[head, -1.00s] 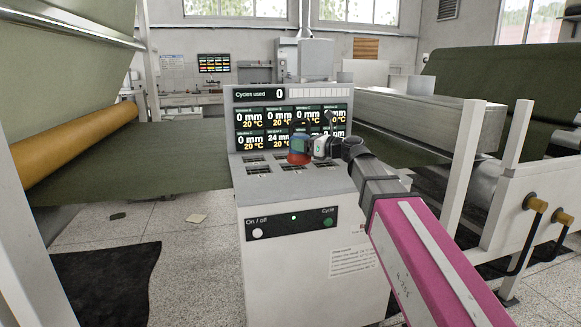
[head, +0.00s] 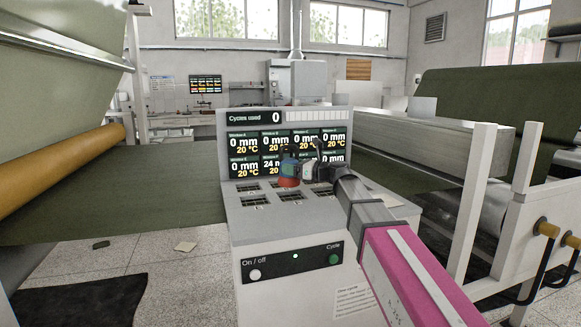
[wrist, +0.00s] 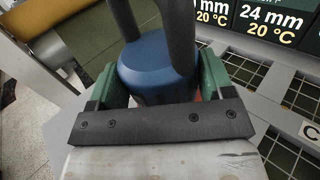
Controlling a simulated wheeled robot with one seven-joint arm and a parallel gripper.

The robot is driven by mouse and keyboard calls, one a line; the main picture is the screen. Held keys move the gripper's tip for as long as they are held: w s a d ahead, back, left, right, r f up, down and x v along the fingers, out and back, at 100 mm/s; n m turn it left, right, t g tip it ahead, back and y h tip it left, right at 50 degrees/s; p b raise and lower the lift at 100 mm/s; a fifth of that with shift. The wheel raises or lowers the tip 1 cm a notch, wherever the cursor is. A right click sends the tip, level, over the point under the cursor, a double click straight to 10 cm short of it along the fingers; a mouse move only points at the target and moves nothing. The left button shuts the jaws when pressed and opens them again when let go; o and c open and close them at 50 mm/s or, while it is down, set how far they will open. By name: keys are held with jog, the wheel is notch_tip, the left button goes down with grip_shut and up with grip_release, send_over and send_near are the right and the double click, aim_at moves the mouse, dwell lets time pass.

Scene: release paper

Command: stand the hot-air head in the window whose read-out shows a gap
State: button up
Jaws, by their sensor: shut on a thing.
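The hot-air head (head: 289,180) has a blue body, a red lower end and a dark looped part on top. My gripper (head: 289,170) is shut on it, green fingers on either side of the blue body in the wrist view (wrist: 158,80). It is upright over the back of the console's deck; I cannot tell whether it touches. The read-out panel (head: 240,156) shows 0 mm in most fields. The second field of the lower row shows 24 mm, clear in the wrist view (wrist: 272,18). Several dark grid windows (head: 255,201) lie in the deck.
The console front carries an On / off button (head: 255,274) and a Cycle button (head: 334,259). Above the fields, the Cycles used strip (head: 275,117) reads 0. A white machine frame (head: 470,190) stands close on the right. An orange roll (head: 60,170) is at the left.

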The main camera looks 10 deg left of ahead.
jog(key=shift+w+a+f, duration=0.1)
jog(key=shift+w+f, duration=0.75)
jog(key=shift+f, duration=0.3)
jog(key=shift+w+d+f, duration=0.1)
jog(key=shift+w+f, duration=0.75)
jog(key=shift+f, duration=0.35)
jog(key=shift+w+a+f, duration=0.1)
jog(key=shift+w+f, duration=0.75)
jog(key=shift+f, duration=0.3)
jog(key=o, duration=1.7)
jog(key=shift+f, duration=0.1)
jog(key=shift+c, duration=0.2)
jog(key=v, duration=1.2)
